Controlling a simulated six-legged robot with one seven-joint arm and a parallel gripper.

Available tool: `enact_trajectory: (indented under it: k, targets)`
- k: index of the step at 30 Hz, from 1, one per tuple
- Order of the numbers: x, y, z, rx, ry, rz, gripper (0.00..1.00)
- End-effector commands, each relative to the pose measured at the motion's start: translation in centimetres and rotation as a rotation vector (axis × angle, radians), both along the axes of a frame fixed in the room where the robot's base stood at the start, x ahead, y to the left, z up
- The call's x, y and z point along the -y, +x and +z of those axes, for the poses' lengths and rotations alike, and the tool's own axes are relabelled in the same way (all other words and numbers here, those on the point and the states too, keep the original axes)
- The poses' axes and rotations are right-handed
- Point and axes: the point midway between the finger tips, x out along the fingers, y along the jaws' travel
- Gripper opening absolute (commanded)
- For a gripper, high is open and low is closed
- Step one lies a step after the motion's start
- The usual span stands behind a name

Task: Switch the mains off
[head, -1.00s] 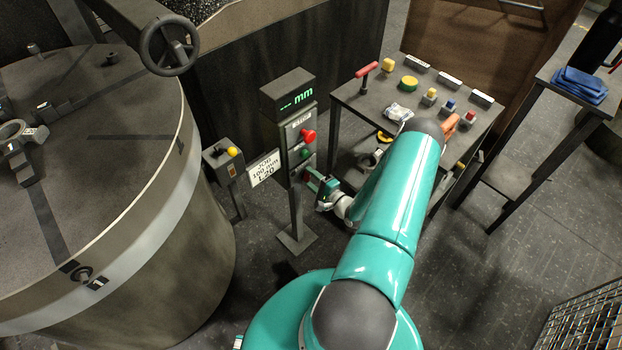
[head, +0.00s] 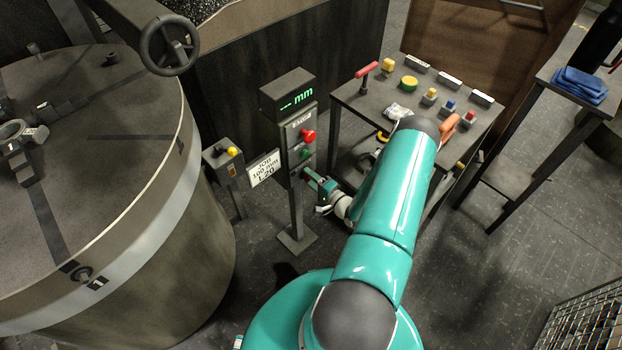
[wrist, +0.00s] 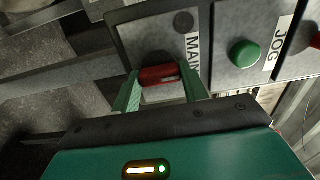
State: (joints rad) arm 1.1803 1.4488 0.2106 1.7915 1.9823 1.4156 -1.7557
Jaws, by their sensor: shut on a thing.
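The mains switch is a red handle (wrist: 160,76) on a grey plate with a partly covered "MAIN..." label (wrist: 192,55) in the wrist view. My gripper (wrist: 160,92) is shut on this handle, with one green finger on each side of it. In the head view my gripper (head: 318,184) is at the lower part of the control post (head: 296,205), below the green button (head: 304,154). The handle is mostly hidden by the fingers there.
A red button (head: 308,136) and a lit display (head: 288,95) are higher on the post. A green JOG button (wrist: 244,54) sits beside the mains plate. A job sign (head: 264,168) and a yellow-knobbed box (head: 224,160) stand left; a cluttered table (head: 350,98) stands behind.

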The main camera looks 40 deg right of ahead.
Motion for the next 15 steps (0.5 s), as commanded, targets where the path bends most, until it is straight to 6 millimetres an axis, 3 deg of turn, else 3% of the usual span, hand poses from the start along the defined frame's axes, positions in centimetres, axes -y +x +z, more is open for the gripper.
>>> enact_trajectory:
  k: [1,3,4,15]
  targets:
    - [-0.02,-0.11,-0.05,-0.001,-0.001,0.0,0.49]
    - [-0.01,-0.1,-0.05,-0.001,-0.001,0.0,0.63]
    - [-0.01,-0.09,-0.04,-0.001,-0.001,0.0,0.65]
    - [0.06,-0.63,-0.04,-0.001,0.0,-0.001,0.65]
